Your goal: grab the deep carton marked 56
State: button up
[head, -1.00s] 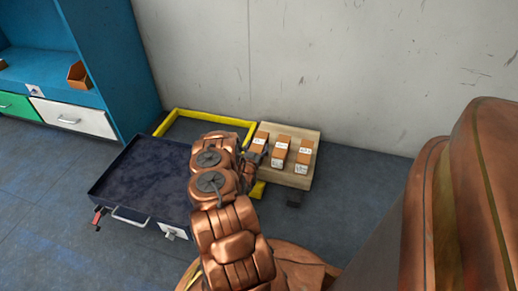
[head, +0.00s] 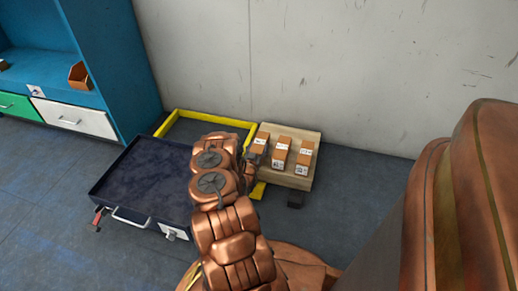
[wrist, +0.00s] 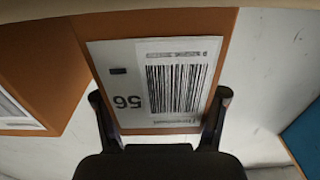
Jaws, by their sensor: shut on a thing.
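The carton marked 56 (wrist: 165,128) is orange-brown. It fills the middle of the wrist view with its white barcode label facing the camera, and the 56 reads upside down. My gripper (wrist: 160,95) has one finger on each side of this carton and is shut on it. In the head view my gripper (head: 251,158) is at the left edge of the wooden tray (head: 286,180), by the leftmost carton (head: 260,139). Its fingertips are mostly hidden there. I cannot tell whether the carton is lifted off the tray.
Two more cartons stand on the tray, a middle one (head: 280,152) and a right one (head: 303,158). Another carton (wrist: 45,60) is close at left in the wrist view. A wall is behind.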

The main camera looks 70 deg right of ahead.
notch_tip(320, 180, up, 10)
jog(key=p, duration=0.4)
